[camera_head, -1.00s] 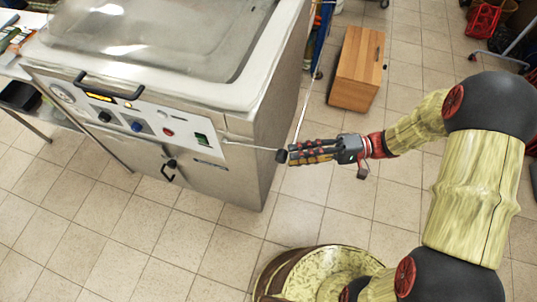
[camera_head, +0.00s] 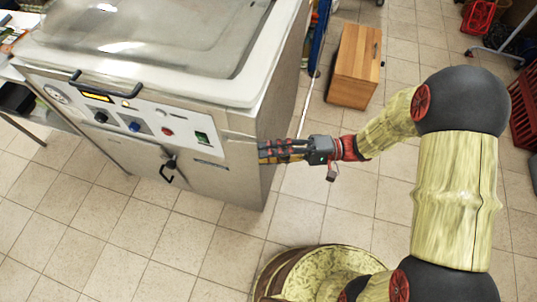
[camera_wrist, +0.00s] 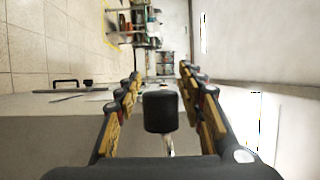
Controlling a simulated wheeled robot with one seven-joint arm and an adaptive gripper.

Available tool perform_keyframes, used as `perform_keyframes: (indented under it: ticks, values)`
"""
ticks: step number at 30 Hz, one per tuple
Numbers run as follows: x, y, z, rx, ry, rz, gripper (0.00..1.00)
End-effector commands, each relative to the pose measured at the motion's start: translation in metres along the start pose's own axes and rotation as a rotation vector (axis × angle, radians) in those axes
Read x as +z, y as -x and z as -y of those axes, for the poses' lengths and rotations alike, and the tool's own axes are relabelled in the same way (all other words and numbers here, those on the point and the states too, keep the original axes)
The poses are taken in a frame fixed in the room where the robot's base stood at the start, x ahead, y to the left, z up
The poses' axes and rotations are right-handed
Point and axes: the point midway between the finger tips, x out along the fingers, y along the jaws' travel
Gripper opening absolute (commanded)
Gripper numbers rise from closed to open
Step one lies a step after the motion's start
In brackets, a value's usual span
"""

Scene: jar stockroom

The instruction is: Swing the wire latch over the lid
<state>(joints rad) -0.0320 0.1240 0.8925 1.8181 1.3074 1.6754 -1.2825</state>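A large steel machine has a domed see-through lid (camera_head: 150,35) at the upper left of the head view. A thin wire rod, seemingly the latch (camera_head: 238,137), sticks out from the right of its front panel. My gripper (camera_head: 262,151) is at the machine's right front corner, fingers pointing left, and hides the rod's outer end. In the wrist view a black knob (camera_wrist: 160,112) on a thin metal stem lies between the spread fingers of my gripper (camera_wrist: 163,100). Gaps show on both sides of the knob, so the gripper is open around it.
The front panel (camera_head: 150,118) carries knobs, a gauge and a black lid handle (camera_head: 105,90). A black lower handle (camera_head: 168,170) juts out below. A wooden cabinet (camera_head: 354,65) stands behind. Red crates (camera_head: 481,20) are at the upper right. Tiled floor (camera_head: 160,235) in front is clear.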

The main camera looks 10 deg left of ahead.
Motion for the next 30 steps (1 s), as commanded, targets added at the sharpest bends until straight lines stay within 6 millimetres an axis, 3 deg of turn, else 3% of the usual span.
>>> perform_keyframes:
  ticks: [8, 30]
  values:
    - [0.0, -0.0017, 0.0003, 0.001, 0.0, 0.0, 0.39]
    - [0.0002, -0.0015, -0.0002, 0.001, 0.0, 0.0, 0.0]
